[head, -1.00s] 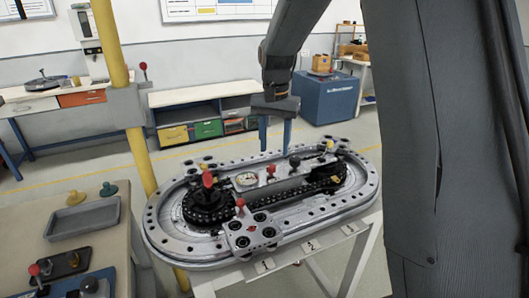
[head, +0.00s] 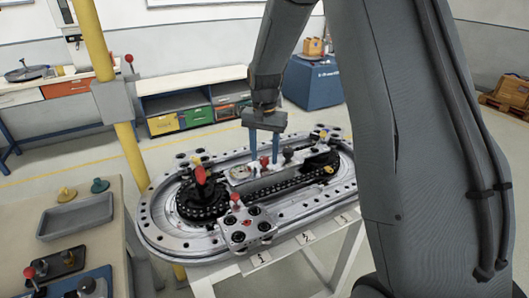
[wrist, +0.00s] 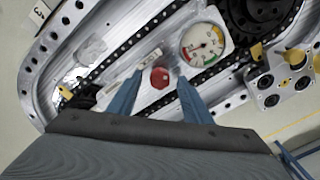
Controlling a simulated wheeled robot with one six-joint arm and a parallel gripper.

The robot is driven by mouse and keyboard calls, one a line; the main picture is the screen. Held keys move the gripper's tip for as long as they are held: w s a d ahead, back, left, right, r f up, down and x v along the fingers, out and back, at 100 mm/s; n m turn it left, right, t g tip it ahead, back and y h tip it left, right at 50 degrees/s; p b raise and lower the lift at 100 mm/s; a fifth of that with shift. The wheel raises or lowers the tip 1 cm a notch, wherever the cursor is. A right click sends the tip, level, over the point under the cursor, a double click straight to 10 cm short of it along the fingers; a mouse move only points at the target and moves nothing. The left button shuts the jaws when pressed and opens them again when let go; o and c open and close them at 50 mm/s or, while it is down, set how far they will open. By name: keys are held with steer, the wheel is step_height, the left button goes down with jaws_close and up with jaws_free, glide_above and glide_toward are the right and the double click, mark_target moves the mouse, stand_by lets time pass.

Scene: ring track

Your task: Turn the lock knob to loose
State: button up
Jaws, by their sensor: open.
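A red knob (head: 264,161) stands on the pale middle plate of the ring track (head: 146,228), beside a round gauge (head: 241,172). In the wrist view the red knob (wrist: 160,77) lies between my fingertips, next to a small marked strip (wrist: 135,73) too small to read. The gauge (wrist: 205,42) is to its right. My gripper (head: 264,152) is open and points down over the red knob, one finger on each side; it also shows in the wrist view (wrist: 160,84). I cannot tell whether the fingers touch the knob.
A black knob (head: 288,154) stands close to the right of the gripper. A taller red-topped handle (head: 200,176) rises at the left sprocket. A carriage with a red knob (head: 235,198) sits at the front rail. A yellow post (head: 130,150) stands left; a bench with a grey tray (head: 75,216) is nearby.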

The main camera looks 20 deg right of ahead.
steer(key=shift+c, duration=0.3)
steer(key=c, duration=1)
steer(key=shift+n, duration=0.3)
steer(key=n, duration=0.3)
steer(key=shift+n, duration=0.3)
steer(key=n, duration=0.4)
steer(key=shift+r+n, duration=0.1)
steer(key=shift+n, duration=0.2)
steer(key=n, duration=0.4)
steer(key=shift+w+n, duration=0.1)
steer(key=shift+n, duration=2.4)
